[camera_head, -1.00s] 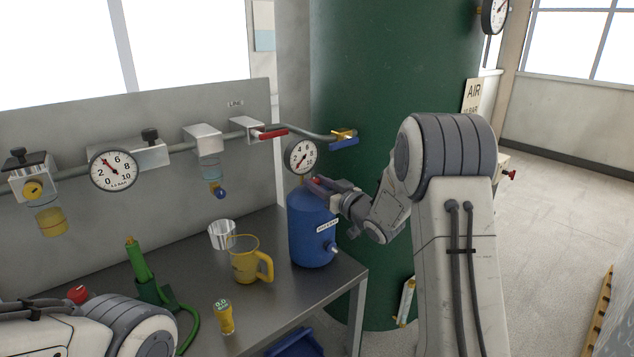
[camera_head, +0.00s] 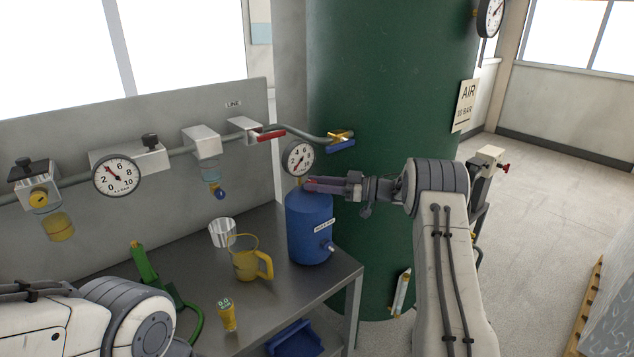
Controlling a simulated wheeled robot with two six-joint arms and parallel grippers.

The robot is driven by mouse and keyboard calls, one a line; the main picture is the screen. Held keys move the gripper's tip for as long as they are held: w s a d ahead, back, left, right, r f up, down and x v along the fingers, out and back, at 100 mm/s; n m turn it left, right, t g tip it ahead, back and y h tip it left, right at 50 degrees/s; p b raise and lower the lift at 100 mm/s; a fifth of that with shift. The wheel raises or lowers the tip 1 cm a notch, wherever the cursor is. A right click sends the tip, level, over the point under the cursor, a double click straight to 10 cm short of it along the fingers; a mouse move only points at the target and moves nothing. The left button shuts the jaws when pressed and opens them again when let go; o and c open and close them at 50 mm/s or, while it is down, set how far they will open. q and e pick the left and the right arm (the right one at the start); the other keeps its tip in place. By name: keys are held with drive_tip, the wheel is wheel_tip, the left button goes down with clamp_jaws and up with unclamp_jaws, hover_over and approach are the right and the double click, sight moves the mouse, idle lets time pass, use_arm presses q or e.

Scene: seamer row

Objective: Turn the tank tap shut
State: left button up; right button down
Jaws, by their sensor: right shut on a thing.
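A blue tank (camera_head: 306,240) stands at the right end of the steel bench, with a round gauge (camera_head: 298,158) on a brass stem above it and a small metal spout low on its front. My right gripper (camera_head: 314,185) is at the top of this tank, just below the gauge, with its wrist coming in level from the right. It is shut on the small red tap handle (camera_head: 311,181), which the fingers mostly hide. The handle's exact angle is hard to tell. My left arm shows at lower left; its gripper is out of view.
A blue-handled valve (camera_head: 341,146) and a red-handled valve (camera_head: 269,136) sit on the pipe behind. A large green tank (camera_head: 395,90) rises behind.

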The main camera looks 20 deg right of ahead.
drive_tip(key=shift+r+g, duration=0.1)
drive_tip(key=shift+g, duration=0.2)
drive_tip(key=c, duration=0.5)
unclamp_jaws()
drive_tip(key=shift+d, duration=0.1)
drive_tip(key=b+v, duration=0.2)
drive_tip(key=v, duration=0.8)
drive_tip(key=shift+d+f, duration=0.2)
drive_tip(key=shift+f, duration=0.05)
